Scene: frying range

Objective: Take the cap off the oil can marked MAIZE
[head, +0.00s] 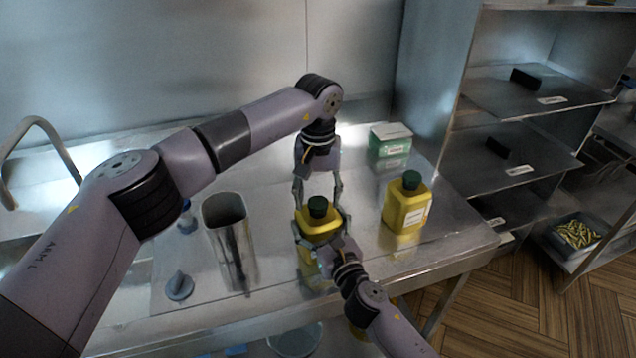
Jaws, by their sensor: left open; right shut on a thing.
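A yellow oil can (318,222) with a dark green cap (318,205) stands upright on the steel table. My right gripper (321,234) is shut on this can, coming from the front with a finger at either side. My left gripper (318,200) points down from above, open, its fingers on either side of the cap; I cannot tell whether they touch it. A second yellow can (405,206), also with a dark green cap (411,180), stands to the right. It has a pale label, too small to read. I cannot tell which can is marked MAIZE.
A tall steel container (229,240) stands left of the held can, with a grey knob-like object (179,286) and a small blue bottle (187,218) near it. A green-and-white box (390,141) is at the back right. Steel shelves (500,150) rise to the right.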

